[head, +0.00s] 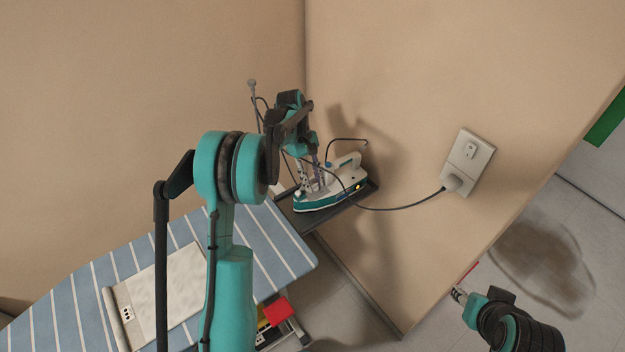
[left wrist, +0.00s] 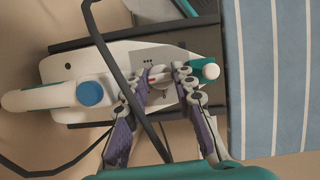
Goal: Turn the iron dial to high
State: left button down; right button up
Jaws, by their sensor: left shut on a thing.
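The iron (head: 335,196), white with a teal base, sits on a dark rest at the end of the ironing board. In the left wrist view the iron (left wrist: 85,67) shows from above, with a blue round button (left wrist: 90,93) on it. The small pale dial (left wrist: 160,74) with a red mark lies between the fingertips of my left gripper (left wrist: 162,76), which is shut on it. In the head view my left gripper (head: 312,184) is over the iron's top. My right gripper (head: 459,294) is far off at lower right; its fingers are too small to judge.
The striped ironing board (head: 280,238) carries a folded pale cloth (head: 165,290). A red item (head: 278,311) lies below the board. Walls stand close behind the iron.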

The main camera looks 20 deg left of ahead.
dwell(0.4)
pick_arm(q)
jog(key=c, duration=1.2)
grip_release()
